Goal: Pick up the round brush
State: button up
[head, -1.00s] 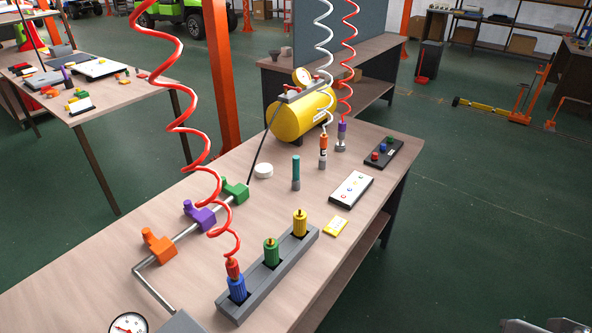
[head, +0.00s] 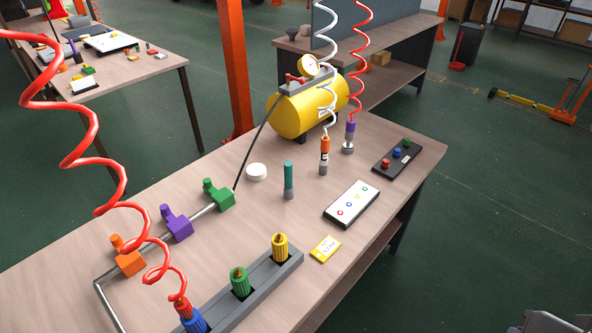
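A slim teal cylinder with a grey lower end (head: 289,180) stands upright near the middle of the workbench (head: 215,260) in the head view. It looks most like the round brush, but no bristles can be made out. Nothing is touching it. A cut-off grey mechanical part at the bottom right corner seems to be mine. No gripper fingers can be made out there, and nothing is seen held.
A white round cap (head: 257,172) and a white panel (head: 352,204) lie near the cylinder. A grey rack (head: 262,277) holds coloured connectors. A yellow tank (head: 300,112) stands behind.

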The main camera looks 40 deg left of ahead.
aim_at(287, 165)
jog(key=z, duration=0.05)
jog(key=i, duration=2.45)
jog(key=u, duration=2.8)
